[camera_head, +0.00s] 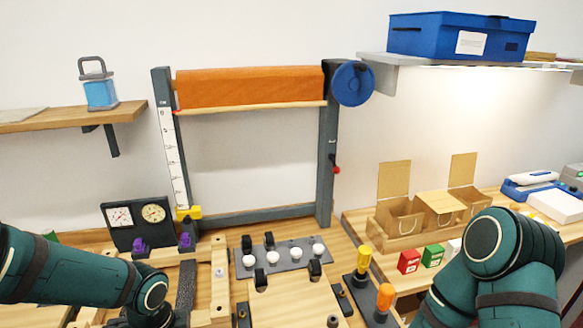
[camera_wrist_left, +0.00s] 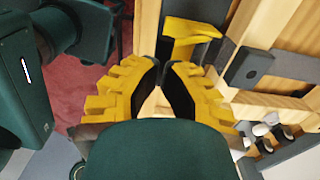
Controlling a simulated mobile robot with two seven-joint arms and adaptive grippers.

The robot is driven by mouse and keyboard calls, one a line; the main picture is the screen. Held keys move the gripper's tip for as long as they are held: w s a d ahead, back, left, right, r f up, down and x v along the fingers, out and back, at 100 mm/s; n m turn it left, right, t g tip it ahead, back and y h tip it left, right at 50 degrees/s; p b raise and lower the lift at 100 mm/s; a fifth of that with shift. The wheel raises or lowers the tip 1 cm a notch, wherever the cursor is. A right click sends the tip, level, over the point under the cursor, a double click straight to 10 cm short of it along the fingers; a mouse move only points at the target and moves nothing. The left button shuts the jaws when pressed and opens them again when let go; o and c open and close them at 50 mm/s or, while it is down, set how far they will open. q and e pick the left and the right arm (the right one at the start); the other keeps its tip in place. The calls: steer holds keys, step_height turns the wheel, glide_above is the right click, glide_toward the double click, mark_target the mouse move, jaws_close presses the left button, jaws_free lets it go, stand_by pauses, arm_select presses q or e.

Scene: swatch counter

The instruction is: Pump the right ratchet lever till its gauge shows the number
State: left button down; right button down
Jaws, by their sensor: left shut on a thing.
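A dark panel with two round dials, the left dial (camera_head: 119,215) and the right dial (camera_head: 153,212), stands at the back left in the head view. The dial readings are too small to read. In front are two purple-topped dark pieces, a left one (camera_head: 138,246) and a right one (camera_head: 185,241); I cannot tell if they are the ratchet levers. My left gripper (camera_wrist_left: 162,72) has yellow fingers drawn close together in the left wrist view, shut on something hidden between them. In the head view it is out of sight. My right gripper is not in view.
A grey strip with several white knobs (camera_head: 283,256) lies mid-counter. A yellow handle (camera_head: 364,255) and an orange handle (camera_head: 385,295) stand to its right. An orange roll (camera_head: 250,88) hangs in a grey frame. A yellow piece (camera_wrist_left: 188,35) lies beyond my left fingers.

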arm_select(q)
steer(key=shift+f, duration=0.15)
steer(key=shift+s+d+f+b, duration=0.1)
steer(key=shift+s+f+b, duration=0.1)
steer(key=shift+f+b, duration=0.55)
steer(key=shift+s+f+b, duration=0.15)
steer(key=shift+f+b, duration=0.45)
steer(key=shift+f, duration=0.2)
steer(key=shift+s+d+f+b, duration=0.1)
steer(key=shift+s+f+b, duration=0.1)
steer(key=shift+f+b, duration=0.55)
steer(key=r+p, duration=0.2)
steer(key=w+r+p, duration=0.1)
steer(key=r+p, duration=0.1)
steer(key=r, duration=0.1)
steer(key=shift+a+p, duration=0.2)
steer(key=shift+p, duration=0.2)
steer(key=shift+f, duration=0.1)
steer(key=shift+f, duration=0.1)
